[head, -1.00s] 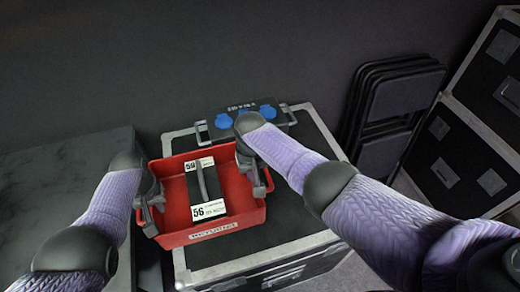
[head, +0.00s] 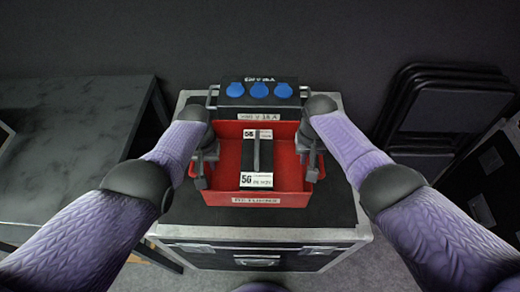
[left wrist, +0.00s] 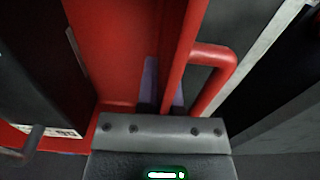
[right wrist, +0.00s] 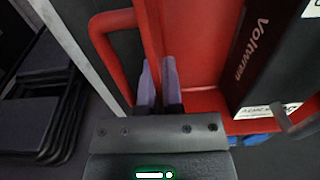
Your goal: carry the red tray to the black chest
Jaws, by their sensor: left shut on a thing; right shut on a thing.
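The red tray (head: 225,190) is over the top of the black chest (head: 330,216), which has pale metal edges. I cannot tell whether it rests on the lid or hangs just above it. A black box (head: 257,155) with white labels lies in the tray. My left gripper (head: 203,180) is shut on the tray's left wall; the left wrist view shows that wall (left wrist: 178,60) and a red side handle. My right gripper (head: 311,172) is shut on the right wall, also in the right wrist view (right wrist: 150,35).
A power box (head: 258,92) with blue sockets stands at the back of the chest, close behind the tray. A dark table (head: 65,130) is on the left. Folded black chairs (head: 445,110) and another dark case (head: 490,190) are on the right.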

